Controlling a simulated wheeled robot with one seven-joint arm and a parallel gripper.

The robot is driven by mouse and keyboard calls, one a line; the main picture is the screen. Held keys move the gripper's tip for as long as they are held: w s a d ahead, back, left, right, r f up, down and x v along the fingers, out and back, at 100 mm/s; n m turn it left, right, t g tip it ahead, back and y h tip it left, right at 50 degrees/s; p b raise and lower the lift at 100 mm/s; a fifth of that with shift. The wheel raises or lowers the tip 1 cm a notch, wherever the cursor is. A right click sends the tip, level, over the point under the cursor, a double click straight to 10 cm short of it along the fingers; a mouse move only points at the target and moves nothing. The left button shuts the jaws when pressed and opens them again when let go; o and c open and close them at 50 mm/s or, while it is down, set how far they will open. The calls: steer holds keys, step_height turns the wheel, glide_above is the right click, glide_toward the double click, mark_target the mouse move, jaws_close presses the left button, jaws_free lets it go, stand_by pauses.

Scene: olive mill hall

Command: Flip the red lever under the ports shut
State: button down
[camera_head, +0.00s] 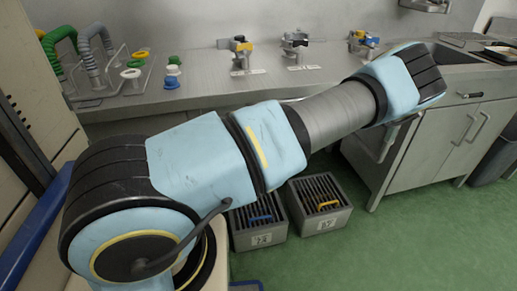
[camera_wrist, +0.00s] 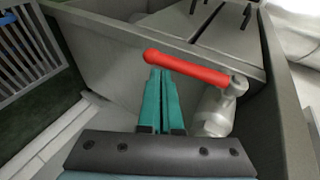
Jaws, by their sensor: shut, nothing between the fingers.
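The red lever (camera_wrist: 185,68) shows in the wrist view. It lies nearly crosswise, slanting slightly down to the right, and joins a pale metal valve body (camera_wrist: 213,113) at its right end. My gripper (camera_wrist: 161,76) is shut and empty. Its two teal fingers lie side by side, with the tips at the lever's lower edge near its left half. I cannot tell whether they touch it. In the head view my arm reaches to the upper right; the lever and my gripper are hidden there.
The wrist view shows grey panels (camera_wrist: 105,50) around the valve and a slatted crate (camera_wrist: 28,45) at left. In the head view, a steel counter (camera_head: 200,92) carries several fittings, cabinets (camera_head: 425,150) stand at right, and two slatted crates (camera_head: 320,203) sit on the green floor.

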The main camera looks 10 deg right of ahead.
steer(key=shift+a+f, duration=0.15)
steer(key=shift+a, duration=0.25)
steer(key=shift+s+a+b, duration=0.1)
steer(key=shift+b, duration=0.2)
